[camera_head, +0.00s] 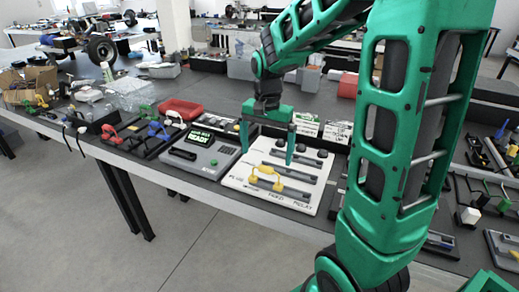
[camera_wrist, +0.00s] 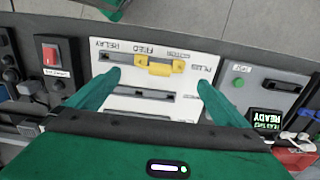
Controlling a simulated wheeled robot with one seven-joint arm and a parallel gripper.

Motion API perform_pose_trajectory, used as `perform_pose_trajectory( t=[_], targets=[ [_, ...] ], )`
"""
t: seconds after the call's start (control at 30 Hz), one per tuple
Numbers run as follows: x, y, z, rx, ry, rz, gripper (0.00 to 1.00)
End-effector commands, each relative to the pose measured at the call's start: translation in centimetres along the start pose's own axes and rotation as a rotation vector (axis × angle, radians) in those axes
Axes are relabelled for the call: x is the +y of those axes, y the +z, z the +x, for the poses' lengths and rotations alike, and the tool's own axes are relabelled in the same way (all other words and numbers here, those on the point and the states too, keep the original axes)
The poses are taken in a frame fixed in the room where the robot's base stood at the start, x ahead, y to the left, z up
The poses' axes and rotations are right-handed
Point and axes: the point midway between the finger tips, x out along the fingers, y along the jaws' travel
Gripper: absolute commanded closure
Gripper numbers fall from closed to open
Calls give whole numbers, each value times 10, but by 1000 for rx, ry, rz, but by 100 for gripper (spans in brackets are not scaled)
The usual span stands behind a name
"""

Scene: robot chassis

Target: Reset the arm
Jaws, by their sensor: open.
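My gripper (camera_head: 267,155) is a green two-finger hand at the end of my green arm. Its fingers are apart and point down over a white panel (camera_head: 235,180) on the long dark bench. In the wrist view, my gripper (camera_wrist: 159,80) has one finger on each side of the picture, with nothing held between them. A yellow piece (camera_wrist: 160,66) with a raised handle sits in one slot, beyond the fingertips. Whether the fingertips touch the panel is unclear.
Left of the panel stands a grey box (camera_head: 210,162) whose screen reads READY. A red tray (camera_head: 180,109), coloured cables and a cardboard box (camera_head: 30,85) lie farther left. Grey boxes (camera_head: 240,69) stand behind the gripper. Bare bench (camera_head: 205,90) shows toward the back left.

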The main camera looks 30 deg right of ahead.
Motion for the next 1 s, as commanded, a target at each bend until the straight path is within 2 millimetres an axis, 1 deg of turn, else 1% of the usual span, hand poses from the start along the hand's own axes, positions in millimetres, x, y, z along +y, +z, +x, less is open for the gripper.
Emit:
perform_pose_trajectory(
  t=[0.23, 0.27, 0.37, 0.47, 0.5, 0.57, 0.6, 0.7, 0.8, 0.9, 1.0],
  targets=[
    [1, 0, 0, 0, 0, -1, 0],
    [3, 0, -1, 1, 0, -3, 0],
    [17, 3, -6, 5, 0, -23, 0],
    [47, 9, -14, 12, 2, -65, 0],
    [62, 13, -18, 13, 4, -89, 0],
    [86, 21, -22, 15, 6, -128, 0],
    [102, 27, -24, 15, 6, -154, 0],
    [139, 43, -27, 13, 7, -223, 0],
    [172, 61, -26, 7, 5, -287, 0],
    [197, 77, -23, 2, 1, -341, 0],
    [214, 89, -20, -4, -2, -383, 0]
  ],
)
